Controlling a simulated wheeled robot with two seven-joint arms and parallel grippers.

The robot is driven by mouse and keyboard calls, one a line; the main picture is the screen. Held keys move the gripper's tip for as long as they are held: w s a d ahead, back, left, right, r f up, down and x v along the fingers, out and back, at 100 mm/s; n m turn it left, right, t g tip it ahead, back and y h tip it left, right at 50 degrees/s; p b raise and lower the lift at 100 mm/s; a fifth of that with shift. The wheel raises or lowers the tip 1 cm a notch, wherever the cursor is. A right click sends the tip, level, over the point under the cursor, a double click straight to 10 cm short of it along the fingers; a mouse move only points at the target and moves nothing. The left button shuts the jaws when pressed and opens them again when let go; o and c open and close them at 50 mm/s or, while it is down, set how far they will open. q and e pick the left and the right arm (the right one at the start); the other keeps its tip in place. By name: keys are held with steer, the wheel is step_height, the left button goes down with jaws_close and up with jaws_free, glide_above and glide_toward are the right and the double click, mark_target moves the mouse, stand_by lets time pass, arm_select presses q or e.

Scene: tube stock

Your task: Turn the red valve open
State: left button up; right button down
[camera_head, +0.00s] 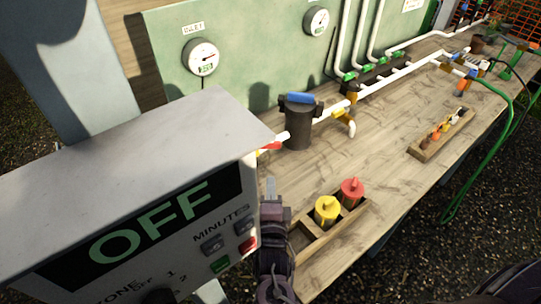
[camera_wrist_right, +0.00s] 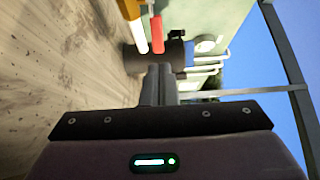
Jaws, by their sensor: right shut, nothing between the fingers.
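The red valve handle (camera_head: 271,146) shows as a small red piece on the white pipe, left of the black filter body (camera_head: 298,122). The grey control box hides part of it in the head view. In the right wrist view the red handle (camera_wrist_right: 157,35) lies beside the white pipe (camera_wrist_right: 139,36), just beyond my fingertips and apart from them. My right gripper (camera_head: 270,190) is shut and empty, above the bench on the near side of the valve. Its closed fingers (camera_wrist_right: 158,75) also show in the right wrist view. My left gripper is not in view.
The grey control box (camera_head: 130,170), reading OFF, fills the left foreground. A wooden tray (camera_head: 322,241) with yellow and red capped pieces stands right of my gripper. A smaller wooden rack (camera_head: 428,153) lies farther right. The bench (camera_head: 390,125) between them is clear.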

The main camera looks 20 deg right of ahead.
mark_target(271, 146)
steer(key=b+x, duration=0.2)
steer(key=x, duration=0.9)
steer(key=shift+w+d, duration=0.1)
steer(key=shift+w, duration=0.15)
steer(key=shift+d, duration=0.1)
